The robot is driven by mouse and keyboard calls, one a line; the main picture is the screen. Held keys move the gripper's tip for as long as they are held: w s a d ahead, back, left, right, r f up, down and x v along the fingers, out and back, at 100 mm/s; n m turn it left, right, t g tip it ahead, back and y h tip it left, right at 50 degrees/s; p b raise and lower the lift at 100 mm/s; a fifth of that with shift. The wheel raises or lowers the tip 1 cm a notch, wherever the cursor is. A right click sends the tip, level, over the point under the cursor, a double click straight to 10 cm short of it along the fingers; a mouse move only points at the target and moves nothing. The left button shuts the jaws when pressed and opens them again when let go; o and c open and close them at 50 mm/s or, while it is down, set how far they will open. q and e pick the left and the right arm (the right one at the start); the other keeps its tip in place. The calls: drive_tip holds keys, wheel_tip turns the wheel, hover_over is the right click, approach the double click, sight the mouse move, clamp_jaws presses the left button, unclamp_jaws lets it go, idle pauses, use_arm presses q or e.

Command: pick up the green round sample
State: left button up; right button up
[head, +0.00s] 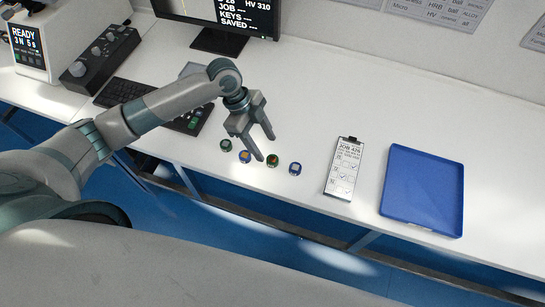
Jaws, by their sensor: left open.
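Several small samples lie in a loose row near the front edge of the white bench. A dark green sample with a pale top (226,145) is at the left end. Beside it is a blue one with an orange top (245,157), then a dark green one with an orange-brown centre (272,160), then a blue one with a light square top (295,168). Their exact shapes are too small to tell. My left gripper (265,149) is open and empty, pointing down over the middle of the row. My right gripper is not in view.
A clipboard with a job sheet (343,170) and an empty blue tray (423,190) lie to the right. A keyboard (125,91), a control box (100,55) and a monitor (222,20) stand at the left and back. The bench behind the clipboard is clear.

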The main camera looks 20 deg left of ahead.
sight(272, 159)
use_arm(q)
drive_tip(key=shift+x, duration=0.85)
drive_tip(key=shift+d+f+p, duration=0.2)
drive_tip(key=shift+f+p, duration=0.35)
drive_tip(key=shift+p, duration=0.2)
drive_tip(key=p+x, duration=0.1)
drive_tip(key=x, duration=0.2)
drive_tip(key=shift+a, duration=0.2)
drive_tip(key=shift+w+d+f, duration=0.1)
drive_tip(key=shift+d+f, duration=0.05)
drive_tip(key=shift+f, duration=0.4)
drive_tip(key=c, duration=1.2)
